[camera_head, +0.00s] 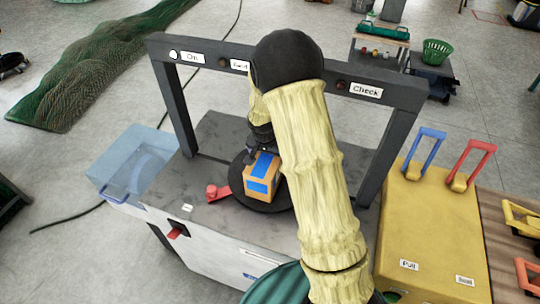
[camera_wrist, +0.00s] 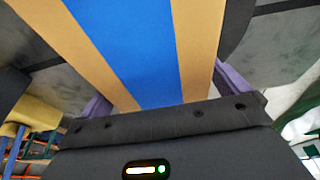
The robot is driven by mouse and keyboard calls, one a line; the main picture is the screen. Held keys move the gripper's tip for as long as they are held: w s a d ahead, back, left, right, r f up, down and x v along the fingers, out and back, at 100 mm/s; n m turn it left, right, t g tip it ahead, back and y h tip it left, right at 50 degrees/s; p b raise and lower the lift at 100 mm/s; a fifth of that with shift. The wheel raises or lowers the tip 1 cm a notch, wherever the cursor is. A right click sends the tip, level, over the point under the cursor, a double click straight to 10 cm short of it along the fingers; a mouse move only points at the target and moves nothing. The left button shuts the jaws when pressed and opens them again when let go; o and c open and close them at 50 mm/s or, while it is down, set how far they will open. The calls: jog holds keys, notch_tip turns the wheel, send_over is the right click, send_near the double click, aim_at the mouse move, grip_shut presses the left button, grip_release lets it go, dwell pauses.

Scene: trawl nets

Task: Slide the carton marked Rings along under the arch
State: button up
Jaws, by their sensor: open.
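An orange-brown carton (camera_head: 262,178) with blue bands sits on a round black disc (camera_head: 270,202) on the grey bench top. No Rings marking can be read on it. My gripper (camera_head: 258,150) is just above and behind the carton, partly hidden by my arm. In the wrist view, the carton (camera_wrist: 145,45) fills the middle, with a blue band between tan strips. My open gripper (camera_wrist: 160,100) has a purplish finger on either side of it; whether they touch it is unclear. The dark arch (camera_head: 172,100) spans the bench, with labels reading On and Check; a middle label is partly covered.
A red lever (camera_head: 217,192) lies beside the disc at its left. A clear blue bin (camera_head: 135,168) stands left of the bench. A yellow box (camera_head: 430,235) with blue and red handles stands at the right. Grey bench top is bare behind the disc.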

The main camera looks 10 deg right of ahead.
jog(key=shift+w+f, duration=0.1)
jog(key=shift+f, duration=0.35)
